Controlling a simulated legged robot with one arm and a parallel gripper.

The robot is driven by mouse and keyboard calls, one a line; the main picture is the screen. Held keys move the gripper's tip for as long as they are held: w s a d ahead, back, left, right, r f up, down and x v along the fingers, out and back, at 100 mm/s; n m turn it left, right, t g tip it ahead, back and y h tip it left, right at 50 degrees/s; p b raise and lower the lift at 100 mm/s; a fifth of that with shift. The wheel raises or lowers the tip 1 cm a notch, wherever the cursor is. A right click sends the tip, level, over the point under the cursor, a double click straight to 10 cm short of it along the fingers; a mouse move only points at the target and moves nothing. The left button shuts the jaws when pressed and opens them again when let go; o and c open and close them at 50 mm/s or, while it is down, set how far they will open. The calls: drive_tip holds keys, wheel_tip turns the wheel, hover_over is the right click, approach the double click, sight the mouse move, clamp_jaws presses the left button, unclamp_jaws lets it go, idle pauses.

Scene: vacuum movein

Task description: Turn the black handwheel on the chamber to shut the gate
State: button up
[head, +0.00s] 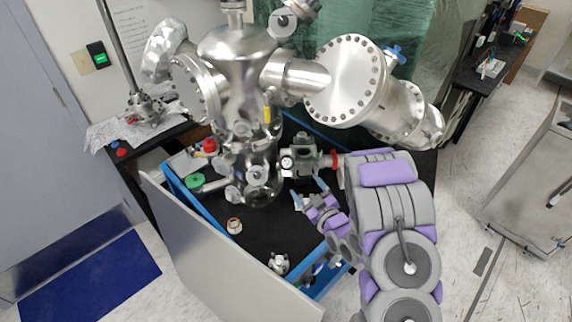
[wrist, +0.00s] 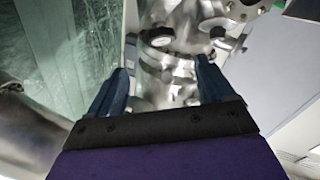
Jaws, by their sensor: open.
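The steel chamber (head: 238,110) stands in the middle of the head view. I cannot tell for sure whether this is the black handwheel. My gripper (head: 309,193) is below and slightly right of that valve, with its blue fingertips spread and nothing between them. In the wrist view the fingers of my gripper (wrist: 163,82) are apart, pointing toward steel chamber fittings (wrist: 175,62).
A large bolted flange (head: 345,82) hangs at upper right of the chamber. A red ring (head: 334,159) sits close to my arm. The blue-framed bench (head: 262,243) holds small loose parts. A grey panel (head: 205,245) fronts it. Open floor lies at right.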

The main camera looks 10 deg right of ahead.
sight(288, 165)
drive_tip(key=b+x, duration=0.6)
drive_tip(key=x, duration=0.9)
drive_tip(key=shift+a, duration=0.25)
drive_tip(key=shift+c, duration=0.4)
drive_tip(key=c, duration=0.9)
